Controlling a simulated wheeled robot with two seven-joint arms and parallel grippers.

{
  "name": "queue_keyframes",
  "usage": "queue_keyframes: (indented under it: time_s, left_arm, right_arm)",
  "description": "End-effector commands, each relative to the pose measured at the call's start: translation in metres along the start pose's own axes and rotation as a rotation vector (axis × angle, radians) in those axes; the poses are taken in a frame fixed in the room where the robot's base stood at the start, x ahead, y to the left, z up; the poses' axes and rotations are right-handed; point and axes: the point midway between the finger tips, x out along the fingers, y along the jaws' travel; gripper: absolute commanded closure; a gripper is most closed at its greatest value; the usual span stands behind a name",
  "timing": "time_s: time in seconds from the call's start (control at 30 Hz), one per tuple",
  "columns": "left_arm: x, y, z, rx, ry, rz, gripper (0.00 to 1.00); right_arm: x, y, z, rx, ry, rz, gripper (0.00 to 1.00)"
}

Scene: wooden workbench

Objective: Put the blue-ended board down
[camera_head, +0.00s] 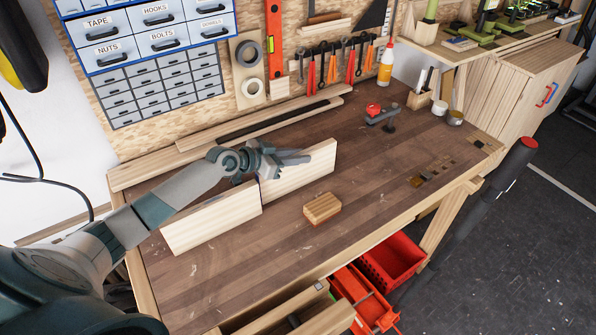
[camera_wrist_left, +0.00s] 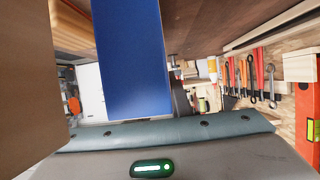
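The blue-ended board (camera_head: 305,172) is pale wood, on edge over the left half of the bench. Its blue end (camera_wrist_left: 135,60) fills the upper middle of the left wrist view. In the head view only a thin blue strip shows at its left end. A second pale board (camera_head: 212,217) stands on edge nearer the front left, close beside the blue end; its wood (camera_wrist_left: 28,90) shows large in the wrist view. My left gripper (camera_head: 292,158) is at the blue-ended board's upper edge and appears shut on it, with the near finger hidden. Whether its lower edge touches the bench is unclear.
A small wooden block (camera_head: 322,208) lies on the bench (camera_head: 370,185) right of the boards. Long strips (camera_head: 240,125) lie along the back. A red clamp-like tool (camera_head: 380,114) and glue bottle (camera_head: 386,65) are farther back. The middle right of the bench is mostly clear.

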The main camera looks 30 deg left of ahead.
Motion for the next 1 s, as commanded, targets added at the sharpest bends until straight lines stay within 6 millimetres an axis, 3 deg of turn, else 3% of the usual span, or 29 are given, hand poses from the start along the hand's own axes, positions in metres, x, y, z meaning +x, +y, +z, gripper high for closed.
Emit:
queue_keyframes:
  time_s: [1.0]
  left_arm:
    - [-0.0002,-0.0003,0.0000,0.000,0.000,0.000,1.00]
  right_arm:
    - [0.0001,-0.0052,-0.0014,0.002,0.001,-0.005,0.69]
